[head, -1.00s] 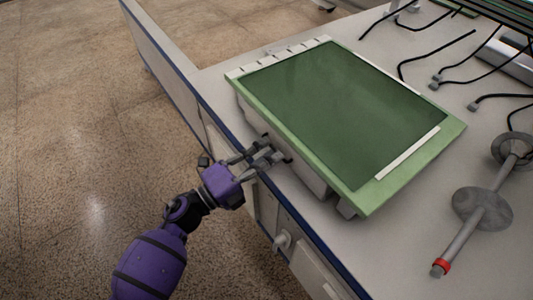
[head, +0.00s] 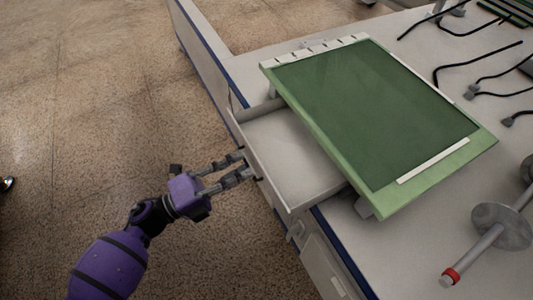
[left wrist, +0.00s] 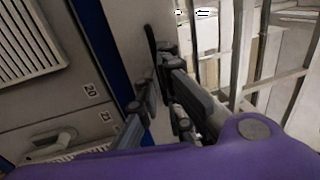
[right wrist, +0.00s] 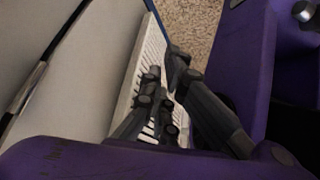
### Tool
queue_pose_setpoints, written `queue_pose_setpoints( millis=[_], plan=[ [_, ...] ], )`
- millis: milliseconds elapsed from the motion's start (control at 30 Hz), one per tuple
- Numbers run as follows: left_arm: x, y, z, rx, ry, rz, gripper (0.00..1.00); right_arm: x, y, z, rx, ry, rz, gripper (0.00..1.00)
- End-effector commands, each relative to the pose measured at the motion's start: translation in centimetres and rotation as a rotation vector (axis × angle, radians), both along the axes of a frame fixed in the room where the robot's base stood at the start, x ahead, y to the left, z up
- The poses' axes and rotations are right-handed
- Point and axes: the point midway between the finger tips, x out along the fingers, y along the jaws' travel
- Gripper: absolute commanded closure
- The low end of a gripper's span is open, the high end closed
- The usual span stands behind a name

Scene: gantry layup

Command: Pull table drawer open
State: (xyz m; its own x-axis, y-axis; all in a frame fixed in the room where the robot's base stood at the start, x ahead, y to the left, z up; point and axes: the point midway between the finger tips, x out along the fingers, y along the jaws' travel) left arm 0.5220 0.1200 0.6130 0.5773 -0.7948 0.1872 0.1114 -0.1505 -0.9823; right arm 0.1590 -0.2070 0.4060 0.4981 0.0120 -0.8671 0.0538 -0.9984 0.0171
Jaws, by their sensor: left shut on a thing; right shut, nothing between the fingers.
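The table drawer (head: 290,148) is pale grey and stands pulled out from under the tabletop in the head view, with its empty-looking inside partly showing. My left gripper (head: 246,166) is at the outer face of the drawer front, shut on its handle. The fingers cover the handle, so its shape is hidden. The left wrist view shows the left fingers (left wrist: 158,88) close up against a pale panel. My right gripper (right wrist: 165,95) shows only in the right wrist view, shut and empty, near a white slotted panel (right wrist: 146,62).
A green-framed board with a dark green face (head: 375,110) lies on the tabletop and overhangs the drawer. Black cables (head: 478,66) and a grey rod with discs and a red band (head: 497,228) lie to the right.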

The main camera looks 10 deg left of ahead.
Motion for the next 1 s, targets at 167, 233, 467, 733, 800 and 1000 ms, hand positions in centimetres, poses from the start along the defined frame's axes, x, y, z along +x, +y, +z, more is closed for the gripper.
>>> queue_pose_setpoints(
  millis=[167,233,467,733,800,1000],
  plan=[
    [-2.3,3.1,-0.2,0.004,0.004,0.001,1.00,0.1,0.0,0.2,0.001,-0.002,-0.001,1.00],
    [-2.9,3.9,-0.2,0.002,0.003,0.002,1.00,0.0,0.0,0.3,0.001,-0.002,-0.002,1.00],
    [-3.8,5.2,-0.2,0.003,0.001,0.000,1.00,-0.1,0.0,0.3,0.001,-0.001,-0.003,1.00],
    [-3.9,5.3,-0.2,0.002,0.002,0.000,1.00,-0.1,0.1,0.3,0.001,0.000,-0.003,1.00],
    [-3.9,5.3,-0.2,0.002,0.002,0.000,1.00,-0.1,0.1,0.3,0.001,0.000,-0.003,1.00],
    [-3.9,5.3,-0.2,0.002,0.001,0.000,0.76,-0.1,0.1,0.3,0.001,0.000,-0.003,1.00]
  ],
)
